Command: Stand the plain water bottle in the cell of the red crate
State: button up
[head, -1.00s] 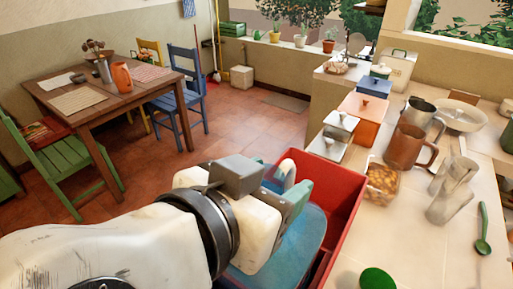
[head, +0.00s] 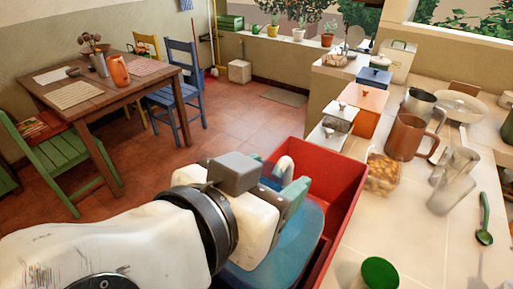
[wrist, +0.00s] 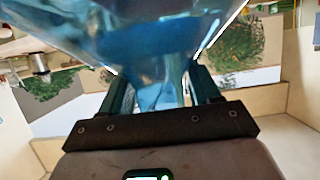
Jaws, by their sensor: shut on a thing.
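The water bottle (head: 280,244) is a large translucent blue one, seen at the middle bottom of the head view, partly behind my gripper. My gripper (wrist: 160,94) is shut on it; in the wrist view the fingers are either side of its narrowed part, and the blue body (wrist: 130,35) fills the top. In the head view my gripper (head: 292,190) is over the left part of the red crate (head: 347,190). The bottle overlaps the crate's opening; its base and the cell are hidden, so I cannot tell how deep it is.
The tiled counter right of the crate holds a food container (head: 382,174), a brown pitcher (head: 405,136), clear glasses (head: 452,192), a green-lidded jar (head: 379,274) and a green spoon (head: 485,220). Canisters (head: 362,108) stand behind. A table (head: 128,85) with chairs is at the left; the floor between is clear.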

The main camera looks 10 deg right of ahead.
jog(key=shift+f+b, duration=0.55)
jog(key=shift+f, duration=0.15)
jog(key=o, duration=1.6)
jog(key=v, duration=1.1)
jog(key=shift+b, duration=0.35)
jog(key=shift+s+f, duration=0.1)
